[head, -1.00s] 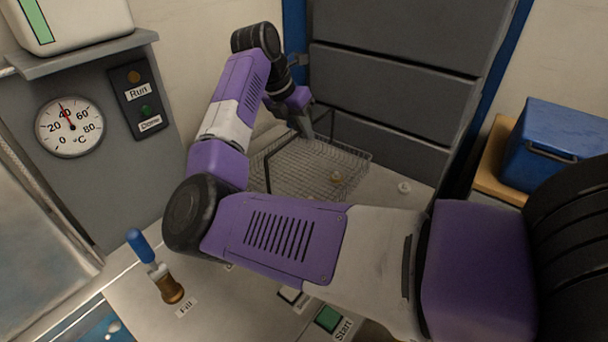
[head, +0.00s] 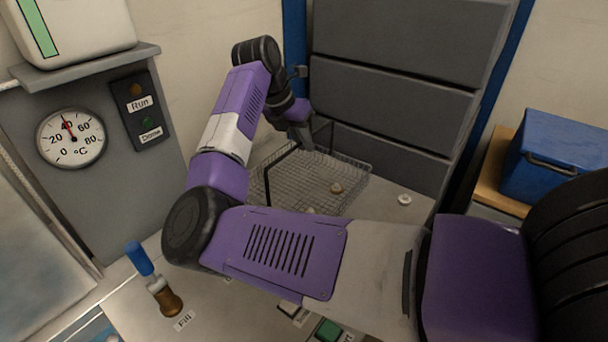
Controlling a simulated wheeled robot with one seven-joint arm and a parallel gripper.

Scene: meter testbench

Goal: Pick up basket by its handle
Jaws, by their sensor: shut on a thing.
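The wire basket (head: 350,180) stands on the light bench top at the back, below the grey drawer panels. Its dark handle (head: 281,162) rises above the mesh, and a dark upright also shows at its right. My gripper (head: 305,142) is at the top of the handle, pointing down, and is shut on it. The fingertips are small and dark here, so the exact grip is hard to see. A small round pale item (head: 336,188) lies in the basket, and another shows near its front edge. My arm hides the basket's near side.
A similar small ring (head: 404,199) lies on the bench right of the basket. A blue box (head: 556,150) stands on a wooden board at the right. A dial gauge (head: 71,137) and Run/Done lamp panel (head: 141,115) are at left. A blue-handled Fill valve (head: 139,258) and green Start button (head: 328,330) are in front.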

